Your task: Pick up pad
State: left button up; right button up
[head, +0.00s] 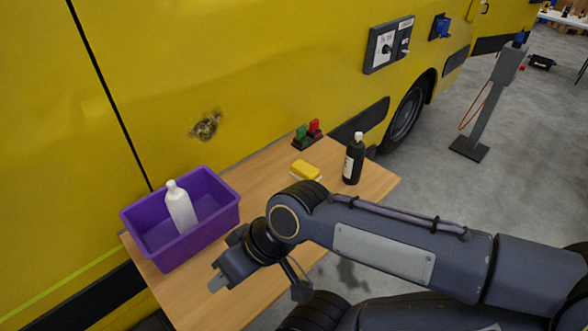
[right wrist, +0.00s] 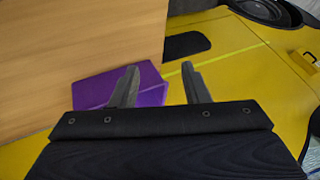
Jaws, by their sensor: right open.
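The pad appears to be the small yellow block (head: 306,170) lying on the wooden table (head: 255,185), left of a black bottle. My right gripper (head: 220,283) is over the near left part of the table, in front of the purple bin and well apart from the pad. In the right wrist view, its two fingers (right wrist: 160,84) are spread with nothing between them. The pad does not show in that view. My left gripper is not in view.
A purple bin (head: 220,212) holds a white bottle (head: 181,207); the bin also shows in the right wrist view (right wrist: 90,91). A black bottle (head: 353,162) and a stand with green and red items (head: 308,135) are near the pad. A dented yellow vehicle (head: 245,70) stands behind the table.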

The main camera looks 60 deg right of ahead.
aim_at(301, 170)
jog(key=k+z, duration=0.2)
jog(key=z, duration=1.7)
jog(key=i+l+u, duration=0.15)
jog(key=l, duration=0.3)
jog(key=i+l+u, duration=0.2)
jog(key=l, duration=0.3)
jog(key=l+u, duration=0.15)
jog(key=l, duration=0.3)
jog(key=i+l+u, duration=0.15)
jog(key=l, duration=0.4)
jog(key=u, duration=0.8)
jog(key=i, duration=0.5)
